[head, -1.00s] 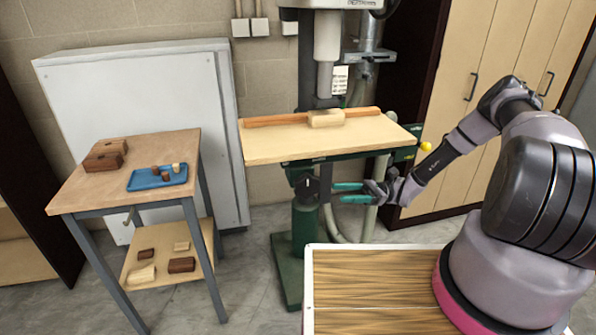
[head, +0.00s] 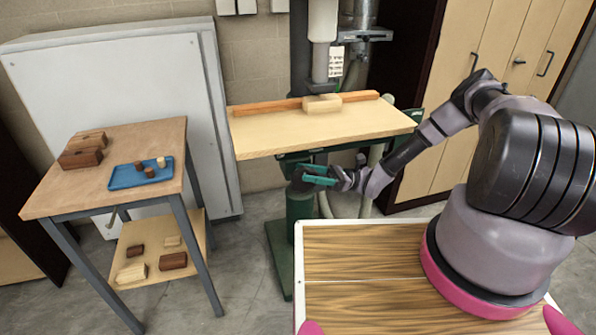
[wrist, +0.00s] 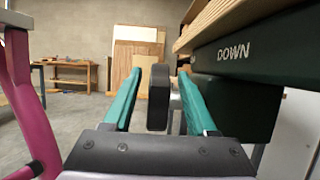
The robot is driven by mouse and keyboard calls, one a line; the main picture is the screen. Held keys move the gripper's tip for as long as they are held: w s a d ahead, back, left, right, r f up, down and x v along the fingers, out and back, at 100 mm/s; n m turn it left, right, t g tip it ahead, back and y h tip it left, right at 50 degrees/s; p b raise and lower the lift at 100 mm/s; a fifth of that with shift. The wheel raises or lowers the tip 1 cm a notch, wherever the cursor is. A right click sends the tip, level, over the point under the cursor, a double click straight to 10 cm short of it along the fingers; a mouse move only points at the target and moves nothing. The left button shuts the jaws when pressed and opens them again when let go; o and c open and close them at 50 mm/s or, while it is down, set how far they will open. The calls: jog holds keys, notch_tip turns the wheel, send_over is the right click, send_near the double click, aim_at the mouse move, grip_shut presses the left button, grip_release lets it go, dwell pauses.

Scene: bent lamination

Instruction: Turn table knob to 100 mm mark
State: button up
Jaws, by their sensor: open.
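The drill press table (head: 310,132) is a pale wooden board on a green mount, with an orange-brown fence and a block on it. The dark round knob (head: 299,181) is below the table by the green column, partly hidden by my gripper (head: 319,176). In the wrist view my gripper (wrist: 159,75) has its two teal fingers apart, with the dark knob (wrist: 158,98) edge-on between them. I see gaps on both sides, so it is not gripped. A green panel marked DOWN (wrist: 233,54) is right of the fingers. I see no 100 mm mark.
The wooden-topped surface (head: 385,262) is in front, under my arm. A side table (head: 150,135) with a blue tray (head: 128,180) and wooden blocks stands at the left. The board's underside is close above my gripper. A tall cabinet (head: 500,110) stands at the right.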

aim_at(297, 171)
jog(key=shift+x, duration=1.8)
grip_shut()
jog(key=shift+d+y, duration=0.1)
jog(key=shift+y, duration=0.2)
